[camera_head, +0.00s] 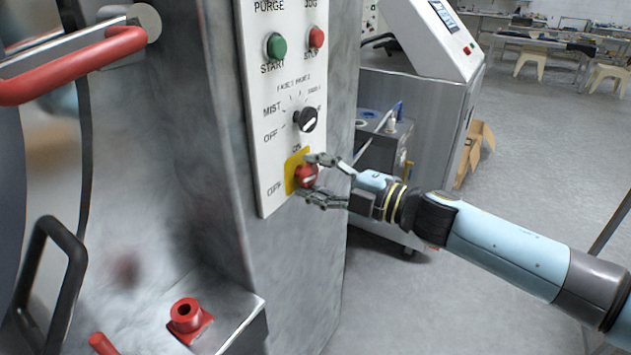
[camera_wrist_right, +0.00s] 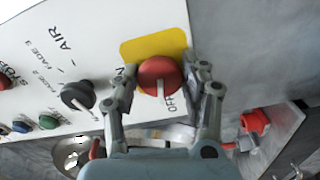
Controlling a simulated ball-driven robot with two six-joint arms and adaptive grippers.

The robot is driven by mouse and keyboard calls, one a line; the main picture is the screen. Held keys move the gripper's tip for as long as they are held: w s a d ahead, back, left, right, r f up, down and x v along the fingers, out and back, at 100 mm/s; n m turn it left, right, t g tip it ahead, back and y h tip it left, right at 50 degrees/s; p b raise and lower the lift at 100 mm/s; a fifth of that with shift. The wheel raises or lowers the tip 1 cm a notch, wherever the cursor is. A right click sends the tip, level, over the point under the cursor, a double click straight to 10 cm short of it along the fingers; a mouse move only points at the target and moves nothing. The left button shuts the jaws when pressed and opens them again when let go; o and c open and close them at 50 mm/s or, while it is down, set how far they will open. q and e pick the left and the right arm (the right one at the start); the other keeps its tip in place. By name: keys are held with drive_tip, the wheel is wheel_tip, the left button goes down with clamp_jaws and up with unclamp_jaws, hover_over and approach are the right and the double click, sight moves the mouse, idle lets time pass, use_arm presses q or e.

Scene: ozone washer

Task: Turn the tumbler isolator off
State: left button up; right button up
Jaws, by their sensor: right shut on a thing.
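The isolator is a red round knob (camera_head: 307,176) on a yellow plate (camera_head: 291,171), low on the white control panel. The panel has ON printed above the plate and OFF to its left. In the right wrist view the knob (camera_wrist_right: 159,75) shows a pale pointer mark running down toward the word OFF. My right gripper (camera_head: 312,178) has its fingers on both sides of the knob and is shut on it. The fingers hide part of the knob's rim in the head view. My left gripper is not in view.
Above it on the panel (camera_head: 262,108) are a black selector knob (camera_head: 306,119), a green START button (camera_head: 276,46) and a red button (camera_head: 316,37). A red-handled bar (camera_head: 75,65) crosses the upper left. A red fitting (camera_head: 187,315) sits on a ledge below. Floor right of the cabinet is open.

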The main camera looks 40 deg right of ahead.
drive_tip(key=shift+n+b, duration=0.45)
drive_tip(key=shift+n, duration=1.05)
drive_tip(key=o, duration=1.2)
drive_tip(key=shift+c, duration=0.2)
drive_tip(key=shift+s, duration=0.1)
drive_tip(key=v, duration=1.2)
